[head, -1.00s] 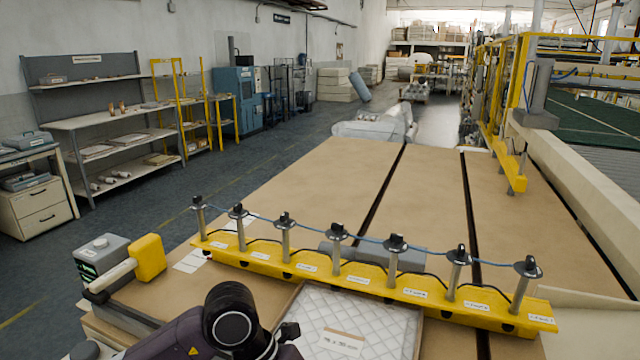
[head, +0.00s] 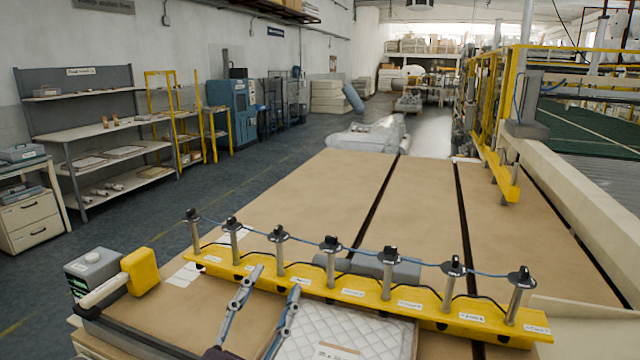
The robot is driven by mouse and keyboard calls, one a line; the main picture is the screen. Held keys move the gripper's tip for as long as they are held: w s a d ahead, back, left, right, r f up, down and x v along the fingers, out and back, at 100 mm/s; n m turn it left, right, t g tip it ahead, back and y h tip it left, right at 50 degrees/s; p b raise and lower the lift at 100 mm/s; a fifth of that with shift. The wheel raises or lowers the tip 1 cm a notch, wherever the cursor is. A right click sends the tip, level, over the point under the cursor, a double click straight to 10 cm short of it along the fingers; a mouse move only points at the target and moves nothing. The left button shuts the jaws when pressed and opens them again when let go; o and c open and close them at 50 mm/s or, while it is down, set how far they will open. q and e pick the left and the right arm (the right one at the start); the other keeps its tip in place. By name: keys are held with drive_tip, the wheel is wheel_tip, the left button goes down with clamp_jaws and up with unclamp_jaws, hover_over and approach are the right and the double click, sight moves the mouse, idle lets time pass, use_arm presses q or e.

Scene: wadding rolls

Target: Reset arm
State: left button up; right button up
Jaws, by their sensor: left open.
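My left gripper (head: 268,285) shows at the bottom centre of the head view. Its two long grey-blue fingers are spread apart with nothing between them. They appear just in front of the yellow rail (head: 384,299), over the left edge of a white quilted pad (head: 372,328); I cannot tell whether they touch anything. The rest of my left arm is mostly below the frame. My right gripper is not in view.
The yellow rail carries several upright metal posts (head: 387,275) across the brown table (head: 300,215). A grey device with a yellow part (head: 141,271) stands at left. A grey roll (head: 385,267) lies behind the rail. The table beyond is clear.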

use_arm(q)
drive_tip(key=a+f+n+g+y, duration=0.3)
drive_tip(key=a+f+n+y, duration=0.3)
drive_tip(key=f, duration=0.5)
drive_tip(key=s+a+f+g, duration=0.2)
drive_tip(key=s+f+g, duration=0.1)
drive_tip(key=f, duration=0.3)
drive_tip(key=s+a+f+n+g+y, duration=0.1)
drive_tip(key=s+a+f+g, duration=0.1)
drive_tip(key=s+f, duration=0.3)
drive_tip(key=s+a+f+n+g, duration=0.1)
drive_tip(key=s+a+f+g, duration=0.2)
drive_tip(key=f, duration=0.5)
drive_tip(key=shift+s+f+g+y, duration=0.2)
drive_tip(key=shift+s+g+y, duration=0.25)
drive_tip(key=shift+s, duration=0.4)
drive_tip(key=s+f+g, duration=0.3)
drive_tip(key=s+f, duration=0.1)
drive_tip(key=s, duration=0.3)
drive_tip(key=s+f+g, duration=0.3)
drive_tip(key=s, duration=0.4)
wheel_tip(320, 180, down, 25)
drive_tip(key=s+a+f+g, duration=0.2)
drive_tip(key=s+f, duration=1.5)
drive_tip(key=s, duration=0.1)
drive_tip(key=shift+s+a+h, duration=0.2)
drive_tip(key=shift+a+h, duration=0.15)
drive_tip(key=shift+a, duration=0.05)
